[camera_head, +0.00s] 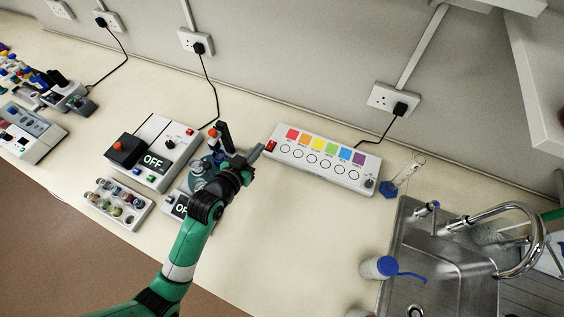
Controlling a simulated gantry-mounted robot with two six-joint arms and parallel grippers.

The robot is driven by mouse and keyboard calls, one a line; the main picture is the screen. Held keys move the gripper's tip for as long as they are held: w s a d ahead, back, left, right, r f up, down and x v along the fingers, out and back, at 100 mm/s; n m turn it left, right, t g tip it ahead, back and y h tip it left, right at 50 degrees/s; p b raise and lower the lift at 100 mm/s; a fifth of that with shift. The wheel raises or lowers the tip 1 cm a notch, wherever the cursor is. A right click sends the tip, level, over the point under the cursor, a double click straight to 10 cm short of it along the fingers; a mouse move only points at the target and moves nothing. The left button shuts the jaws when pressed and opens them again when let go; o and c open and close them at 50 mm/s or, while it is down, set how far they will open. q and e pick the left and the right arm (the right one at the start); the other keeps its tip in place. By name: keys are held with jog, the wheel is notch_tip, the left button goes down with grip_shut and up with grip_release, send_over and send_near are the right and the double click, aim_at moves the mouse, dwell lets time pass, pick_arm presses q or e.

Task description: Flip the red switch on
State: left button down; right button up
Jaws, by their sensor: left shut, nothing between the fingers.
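A small red switch (271,146) sits at the left end of a long white panel (322,160) with a row of rainbow-coloured squares above black-ringed circles. My left gripper (256,153) is shut and empty. Its fingertips are just left of the red switch; I cannot tell whether they touch it. The switch's position, on or off, is too small to tell. My right gripper is not in view.
A white device with an "OFF" display (153,161) stands left of my arm, with a vial rack (119,203) in front. A glass cylinder (408,172), a blue-capped bottle (379,267) and a sink (437,250) are at right.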

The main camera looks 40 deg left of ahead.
pick_arm(q)
jog(key=f, duration=0.1)
jog(key=s+a+f, duration=0.1)
jog(key=f, duration=0.1)
jog(key=shift+s+a+f+b, duration=0.3)
jog(key=shift+a+f+b, duration=0.05)
jog(key=shift+f+b, duration=0.05)
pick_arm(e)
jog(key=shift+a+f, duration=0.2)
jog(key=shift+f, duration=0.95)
pick_arm(q)
jog(key=b, duration=0.3)
send_over(271, 145)
jog(key=s, duration=0.4)
notch_tip(271, 145, down, 4)
jog(key=shift+w+d+f+b, duration=0.1)
jog(key=shift+d+f+b, duration=0.15)
jog(key=shift+f, duration=0.65)
jog(key=shift+w+d+f+b, duration=0.1)
jog(key=shift+f+b, duration=0.15)
jog(key=shift+f, duration=0.65)
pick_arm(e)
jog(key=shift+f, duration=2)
